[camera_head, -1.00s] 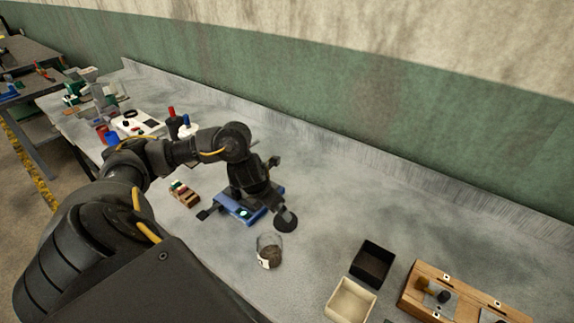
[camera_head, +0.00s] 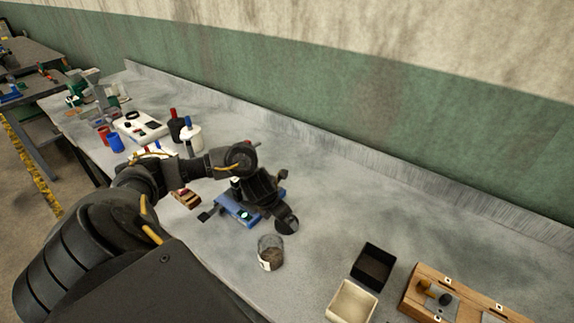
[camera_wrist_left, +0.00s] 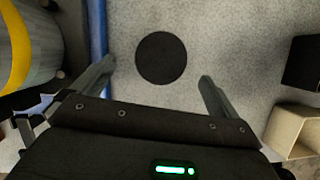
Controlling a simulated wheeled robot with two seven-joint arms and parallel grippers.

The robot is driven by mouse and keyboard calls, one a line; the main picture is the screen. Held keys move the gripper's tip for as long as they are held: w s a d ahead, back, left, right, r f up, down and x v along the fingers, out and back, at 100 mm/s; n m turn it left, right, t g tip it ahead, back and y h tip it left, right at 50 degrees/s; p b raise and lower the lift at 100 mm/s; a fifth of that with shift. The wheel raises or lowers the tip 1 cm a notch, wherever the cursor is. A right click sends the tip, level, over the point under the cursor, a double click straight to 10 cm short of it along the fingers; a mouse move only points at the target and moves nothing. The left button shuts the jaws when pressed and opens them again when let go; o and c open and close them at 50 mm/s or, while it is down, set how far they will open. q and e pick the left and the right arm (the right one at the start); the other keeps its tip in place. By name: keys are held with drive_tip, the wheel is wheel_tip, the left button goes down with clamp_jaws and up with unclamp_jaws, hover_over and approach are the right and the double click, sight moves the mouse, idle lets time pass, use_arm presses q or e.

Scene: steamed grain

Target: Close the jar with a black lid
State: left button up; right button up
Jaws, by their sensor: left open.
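The black lid (camera_wrist_left: 161,59) is a round flat disc on the grey worktop, lying between the fingers of my left gripper (camera_wrist_left: 159,70) in the left wrist view. The fingers are open, one on each side of the lid, with gaps to it. In the head view the lid (camera_head: 288,227) shows partly behind my left gripper (camera_head: 275,205), beside a blue device. The glass jar (camera_head: 270,252), with dark contents and a white label, stands upright and open just in front of the lid. My right gripper is not in view.
The blue device (camera_head: 236,213) sits left of the lid, with a small wooden block (camera_head: 187,199) beyond it. A black bin (camera_head: 373,265), a cream bin (camera_head: 351,301) and a wooden box (camera_head: 412,291) are to the right. Bottles stand farther left.

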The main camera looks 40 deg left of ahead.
sight(286, 223)
use_arm(q)
drive_tip(key=p+x, duration=0.1)
drive_tip(key=x, duration=0.3)
drive_tip(key=shift+w+d+f, duration=0.1)
drive_tip(key=shift+w+f, duration=0.1)
drive_tip(key=shift+f, duration=0.15)
drive_tip(key=shift+c, duration=0.2)
drive_tip(key=c, duration=1)
wheel_tip(286, 223, up, 10)
drive_tip(key=shift+r+b, duration=0.1)
drive_tip(key=shift+b, duration=0.2)
